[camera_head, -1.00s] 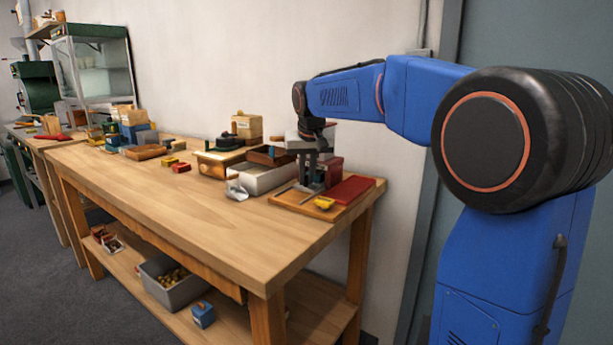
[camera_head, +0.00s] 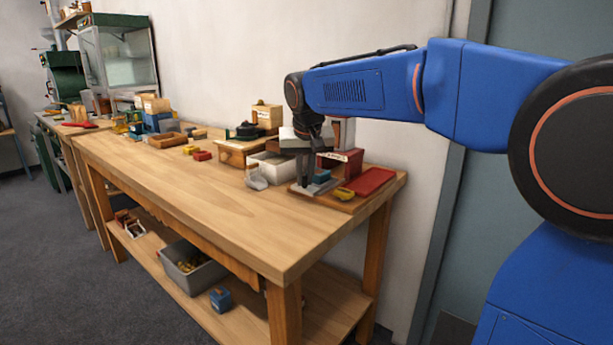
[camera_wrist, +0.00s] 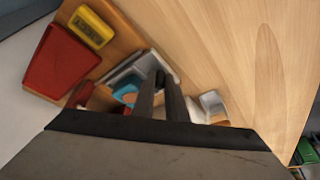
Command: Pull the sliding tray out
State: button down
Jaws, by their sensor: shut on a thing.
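A small grey tray (camera_head: 322,186) lies on a wooden board at the near right end of the bench. In the wrist view the grey tray (camera_wrist: 140,66) has pale raised edges and a blue piece (camera_wrist: 126,93) in it. My gripper (camera_head: 308,180) points down at it from above. In the wrist view my gripper (camera_wrist: 161,80) has its two dark fingers close together at the tray's edge. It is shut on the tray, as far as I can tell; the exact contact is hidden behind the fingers.
A metal scoop (camera_head: 255,178) and a white bin (camera_head: 277,172) stand to the left. The front of the bench top (camera_head: 200,200) is clear. A grey crate (camera_head: 193,280) sits on the lower shelf.

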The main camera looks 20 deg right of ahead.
jog(key=c, duration=2)
grip_release()
jog(key=shift+s+a, duration=0.15)
jog(key=shift+a, duration=0.1)
jog(key=shift+c, duration=0.2)
jog(key=v, duration=1.7)
jog(key=shift+r, duration=0.25)
jog(key=shift+d, duration=0.1)
